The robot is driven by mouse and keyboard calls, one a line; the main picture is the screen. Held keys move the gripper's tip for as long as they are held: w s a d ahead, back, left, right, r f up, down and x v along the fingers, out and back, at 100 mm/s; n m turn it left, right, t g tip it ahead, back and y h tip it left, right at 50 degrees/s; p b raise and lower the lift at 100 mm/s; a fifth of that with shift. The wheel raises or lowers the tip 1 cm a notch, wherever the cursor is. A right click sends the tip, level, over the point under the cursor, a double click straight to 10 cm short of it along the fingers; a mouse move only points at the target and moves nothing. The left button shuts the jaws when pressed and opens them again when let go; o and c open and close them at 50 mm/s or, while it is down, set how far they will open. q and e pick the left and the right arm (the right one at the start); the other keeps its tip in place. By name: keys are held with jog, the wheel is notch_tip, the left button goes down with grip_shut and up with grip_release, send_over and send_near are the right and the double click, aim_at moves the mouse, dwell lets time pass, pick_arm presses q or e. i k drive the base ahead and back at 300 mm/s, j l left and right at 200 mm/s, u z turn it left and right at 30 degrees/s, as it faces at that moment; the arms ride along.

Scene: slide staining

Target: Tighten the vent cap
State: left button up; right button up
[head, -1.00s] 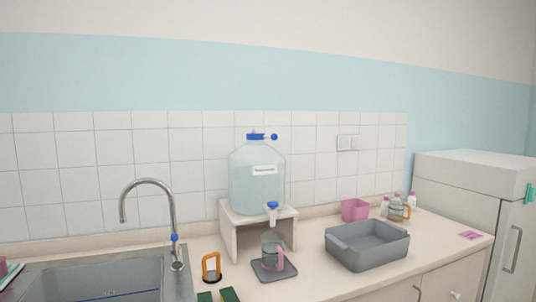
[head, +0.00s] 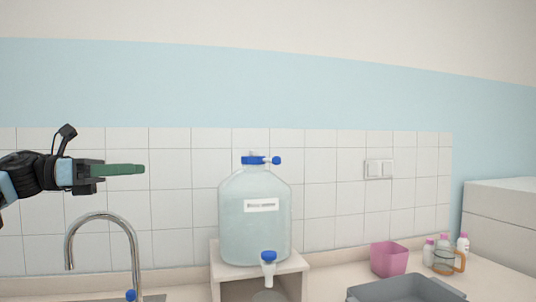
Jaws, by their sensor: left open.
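The vent cap is the blue cap (head: 253,160) on top of the large clear carboy (head: 254,222), with a small blue knob (head: 276,160) at its right side. The carboy stands upright on a white stand and has a label and a blue-topped spigot (head: 268,262) at its lower front. My left gripper (head: 140,169) is at the left, roughly level with the cap and well apart from it. Its green fingers are seen edge-on, and it is open and holds nothing visible. My right gripper is out of view.
A curved metal faucet (head: 103,219) rises below my left gripper. The white stand (head: 229,277) holds the carboy. To the right are a grey basin (head: 403,290), a pink container (head: 388,259) and several small bottles (head: 429,250). The wall space between gripper and carboy is clear.

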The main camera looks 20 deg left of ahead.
aim_at(253, 159)
jog(key=i, duration=1.2)
